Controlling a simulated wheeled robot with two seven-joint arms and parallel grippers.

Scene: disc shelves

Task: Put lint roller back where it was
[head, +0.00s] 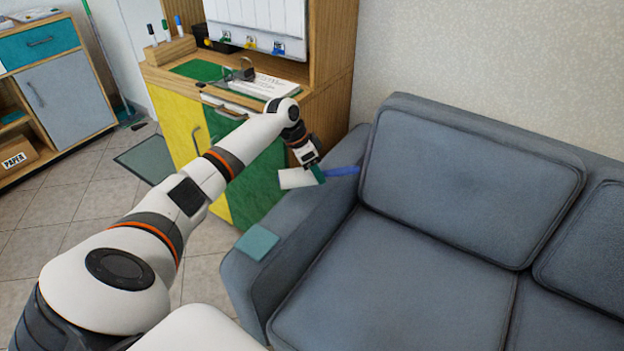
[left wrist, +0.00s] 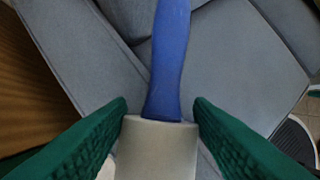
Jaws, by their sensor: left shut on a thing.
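The lint roller has a blue handle and a white roll. In the head view its blue handle (head: 343,171) points right and its white roll (head: 295,179) points left, over the sofa's left armrest. In the left wrist view the blue handle (left wrist: 168,60) runs up from the white roll (left wrist: 158,150). My left gripper (head: 319,172) has green fingers, which also flank the roll in the left wrist view (left wrist: 160,118). It is shut on the lint roller. I cannot tell how far the roller is above the armrest. My right gripper is not in view.
A grey sofa (head: 400,280) fills the right side. A teal square (head: 257,243) lies on its left armrest. A wooden cabinet (head: 335,90) with yellow and green doors stands behind, holding papers, a black tray and markers. Another cabinet (head: 75,90) stands at far left.

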